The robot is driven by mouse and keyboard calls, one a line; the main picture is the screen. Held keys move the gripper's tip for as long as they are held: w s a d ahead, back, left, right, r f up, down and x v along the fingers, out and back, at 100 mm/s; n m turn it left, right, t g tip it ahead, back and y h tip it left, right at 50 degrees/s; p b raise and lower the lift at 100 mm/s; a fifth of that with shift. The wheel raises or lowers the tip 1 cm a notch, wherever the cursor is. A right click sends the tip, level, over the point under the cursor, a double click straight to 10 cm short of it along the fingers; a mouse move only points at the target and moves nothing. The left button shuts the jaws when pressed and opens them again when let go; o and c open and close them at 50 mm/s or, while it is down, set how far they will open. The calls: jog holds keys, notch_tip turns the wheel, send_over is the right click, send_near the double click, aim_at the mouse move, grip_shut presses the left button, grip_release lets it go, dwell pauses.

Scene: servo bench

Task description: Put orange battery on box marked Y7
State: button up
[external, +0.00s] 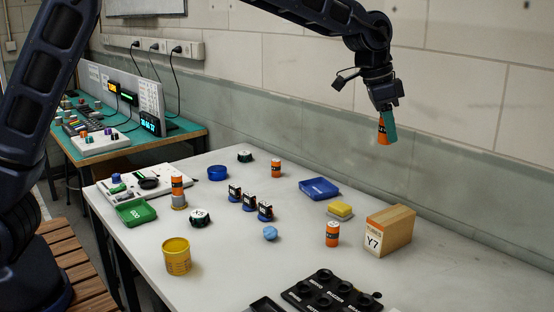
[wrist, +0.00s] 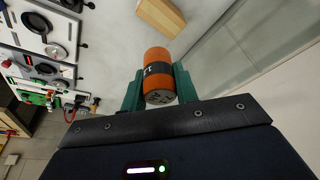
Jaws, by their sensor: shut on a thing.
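My gripper (external: 387,124) is shut on an orange battery (external: 383,136), high above the bench's back right. In the wrist view the orange battery (wrist: 157,57), with a dark band, sits between the two green fingers. The box marked Y7 (external: 397,229) is a tan carton with a white label, standing on the bench well below my gripper. A tan block, seemingly this box, shows at the top of the wrist view (wrist: 162,15). Other orange batteries stand on the bench: one left of the box (external: 332,234), one farther back (external: 276,168), and one on a grey round base (external: 177,186).
A black tray (external: 325,292) is in front. Small servos, a blue ball (external: 270,233), yellow tub (external: 177,257) and green tray (external: 135,213) lie leftward. A wall rises behind the bench.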

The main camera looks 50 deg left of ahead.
jog(key=w+d+r, duration=0.1)
jog(key=w+d, duration=0.1)
jog(key=w, duration=0.2)
send_near(396, 212)
jog(key=x, duration=0.5)
jog(key=shift+d+f, duration=0.1)
jog(key=shift+f, duration=0.25)
jog(key=shift+f, duration=0.1)
jog(key=o, duration=1)
jog(key=shift+o, duration=0.2)
